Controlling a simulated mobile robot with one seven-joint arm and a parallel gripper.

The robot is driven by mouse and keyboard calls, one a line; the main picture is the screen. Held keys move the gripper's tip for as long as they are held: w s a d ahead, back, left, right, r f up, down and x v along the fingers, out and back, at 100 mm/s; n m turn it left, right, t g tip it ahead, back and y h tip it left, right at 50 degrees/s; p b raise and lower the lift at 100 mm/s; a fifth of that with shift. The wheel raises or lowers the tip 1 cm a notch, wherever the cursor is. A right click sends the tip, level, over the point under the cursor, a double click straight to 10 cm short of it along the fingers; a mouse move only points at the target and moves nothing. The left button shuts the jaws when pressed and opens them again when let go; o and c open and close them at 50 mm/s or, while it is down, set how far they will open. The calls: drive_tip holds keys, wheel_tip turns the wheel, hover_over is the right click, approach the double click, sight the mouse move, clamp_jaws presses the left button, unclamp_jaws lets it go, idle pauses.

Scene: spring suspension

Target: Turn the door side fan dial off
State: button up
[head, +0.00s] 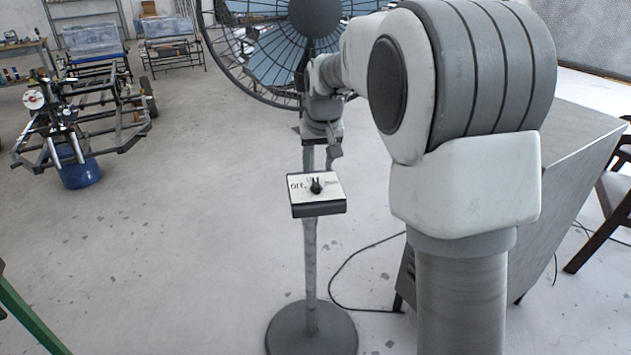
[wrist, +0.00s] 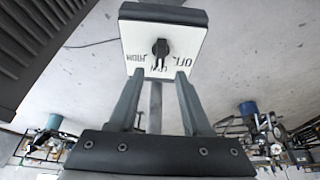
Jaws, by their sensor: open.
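The fan dial is a black knob (head: 316,187) on a small white-faced control box (head: 333,195) on the fan's pole. "OFF" is printed at the left of the face in the head view. In the wrist view the knob (wrist: 160,48) and white face (wrist: 190,35) appear inverted, with OFF at the right. The knob lies roughly in line with the middle label; its exact setting is hard to tell. My gripper (head: 334,152) is above and behind the box in the head view. In the wrist view its two fingers (wrist: 157,78) are apart and empty, short of the knob.
The fan's round caged head (head: 270,62) is behind my arm, and its pole rises from a round base (head: 312,330). A grey metal table (head: 570,150) stands at the right. A cable (head: 345,265) lies on the floor. Open floor lies left of the fan.

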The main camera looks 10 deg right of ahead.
sight(316, 180)
drive_tip(key=b+x, duration=0.1)
drive_tip(key=x, duration=0.4)
drive_tip(key=shift+w+f, duration=0.15)
drive_tip(key=shift+f, duration=0.2)
clamp_jaws()
